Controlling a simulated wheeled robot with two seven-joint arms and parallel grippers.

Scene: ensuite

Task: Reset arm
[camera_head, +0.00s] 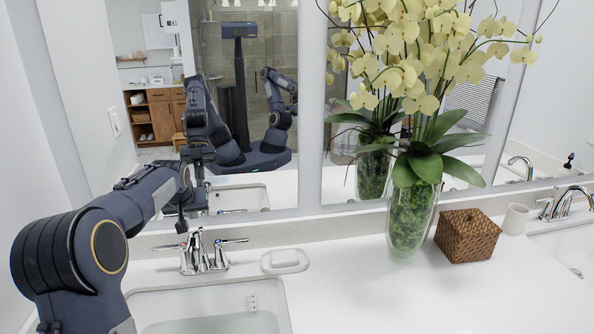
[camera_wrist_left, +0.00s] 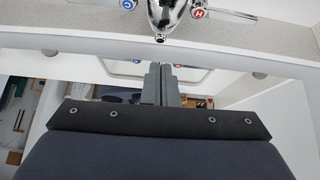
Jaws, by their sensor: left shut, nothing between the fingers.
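My left arm (camera_head: 125,205) comes in from the left and reaches over the near sink toward the mirror. My left gripper (camera_head: 181,226) points downward above and just behind the chrome faucet (camera_head: 196,256). In the left wrist view, its two grey fingers (camera_wrist_left: 161,74) are together with nothing between them. The faucet (camera_wrist_left: 168,14) also shows there, with a blue-marked and a red-marked handle. My right arm and gripper are not directly in the head view; the mirror shows a reflection of my body.
The near sink (camera_head: 215,306) lies below my left arm. A soap dish (camera_head: 285,261), a glass vase (camera_head: 410,225) with yellow orchids, a woven box (camera_head: 467,236) and a white cup (camera_head: 515,219) stand on the counter. A second faucet (camera_head: 565,204) is at right. The front middle counter is clear.

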